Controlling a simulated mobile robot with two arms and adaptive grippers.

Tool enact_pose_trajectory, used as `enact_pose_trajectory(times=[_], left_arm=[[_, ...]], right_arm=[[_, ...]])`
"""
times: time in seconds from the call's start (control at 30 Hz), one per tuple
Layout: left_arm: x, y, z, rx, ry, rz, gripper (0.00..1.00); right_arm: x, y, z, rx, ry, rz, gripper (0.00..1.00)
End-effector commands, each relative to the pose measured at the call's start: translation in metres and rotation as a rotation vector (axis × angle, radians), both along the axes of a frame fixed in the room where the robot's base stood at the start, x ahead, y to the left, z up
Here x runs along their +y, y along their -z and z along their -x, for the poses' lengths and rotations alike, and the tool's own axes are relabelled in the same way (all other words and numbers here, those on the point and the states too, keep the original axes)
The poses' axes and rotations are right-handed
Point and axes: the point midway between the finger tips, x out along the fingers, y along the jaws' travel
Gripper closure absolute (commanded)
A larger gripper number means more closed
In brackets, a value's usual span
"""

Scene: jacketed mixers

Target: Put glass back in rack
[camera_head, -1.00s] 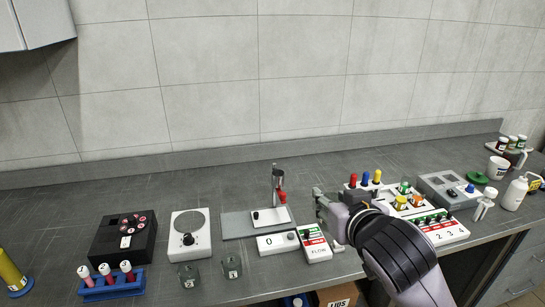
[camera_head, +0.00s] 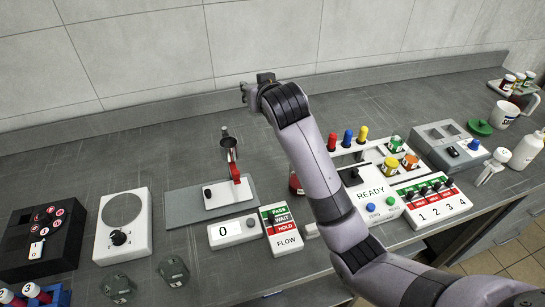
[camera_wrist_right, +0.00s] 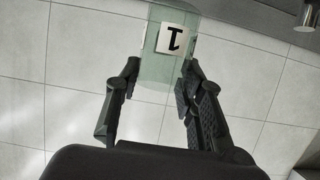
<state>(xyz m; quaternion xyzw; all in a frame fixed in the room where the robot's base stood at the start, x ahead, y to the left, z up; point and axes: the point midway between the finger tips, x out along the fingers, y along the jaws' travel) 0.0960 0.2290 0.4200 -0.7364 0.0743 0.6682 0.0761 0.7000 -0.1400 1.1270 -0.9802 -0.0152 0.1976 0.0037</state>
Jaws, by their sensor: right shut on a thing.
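A clear, greenish glass (camera_wrist_right: 151,66) with a white label reading 1 shows in the right wrist view, with its upper part cut off by the frame edge. My right gripper (camera_wrist_right: 160,80) has its two dark fingers on either side of the glass and is shut on it. In the head view my right gripper (camera_head: 245,92) is raised at the back, in front of the wall; the glass cannot be made out there. A blue rack (camera_head: 62,296) with red-capped tubes stands at the lower left, partly cut off. I cannot tell which rack belongs to the glass. My left gripper is not in view.
Two similar dark-green glasses, one (camera_head: 118,288) and another (camera_head: 173,270), stand near the front edge. A stand (camera_head: 230,160) on a grey plate, a white plate device (camera_head: 122,226) and a READY station (camera_head: 370,195) occupy the counter. The back strip by the wall is clear.

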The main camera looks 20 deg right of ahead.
Motion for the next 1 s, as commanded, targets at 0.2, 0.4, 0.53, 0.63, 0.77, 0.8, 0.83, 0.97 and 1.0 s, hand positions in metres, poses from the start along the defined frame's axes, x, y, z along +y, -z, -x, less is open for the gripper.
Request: enact_pose_trajectory(times=[0.2,0.4,0.53,0.63,0.77,0.8,0.83,0.97,1.0], left_arm=[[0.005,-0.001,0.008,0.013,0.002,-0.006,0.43],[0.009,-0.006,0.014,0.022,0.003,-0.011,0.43],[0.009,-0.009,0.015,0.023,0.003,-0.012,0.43],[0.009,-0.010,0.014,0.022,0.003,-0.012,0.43],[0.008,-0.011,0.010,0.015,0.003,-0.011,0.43],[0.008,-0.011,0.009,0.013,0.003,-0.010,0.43],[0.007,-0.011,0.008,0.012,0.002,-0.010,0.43],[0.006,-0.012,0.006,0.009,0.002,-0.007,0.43],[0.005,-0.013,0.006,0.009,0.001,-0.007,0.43]], right_arm=[[0.003,0.028,-0.004,0.007,-0.004,0.003,0.97],[0.004,0.082,-0.003,0.009,-0.005,0.004,0.97],[0.003,0.116,-0.002,0.008,-0.004,0.004,0.97],[0.003,0.137,-0.003,0.004,-0.004,0.004,0.97],[0.004,0.155,-0.003,0.002,-0.005,0.001,0.97],[0.004,0.157,-0.003,0.001,-0.004,0.003,0.97],[0.004,0.159,-0.003,0.001,-0.004,0.003,0.97],[0.004,0.175,-0.002,0.005,-0.005,0.001,0.97],[0.004,0.182,-0.002,0.005,-0.005,0.002,0.97]])
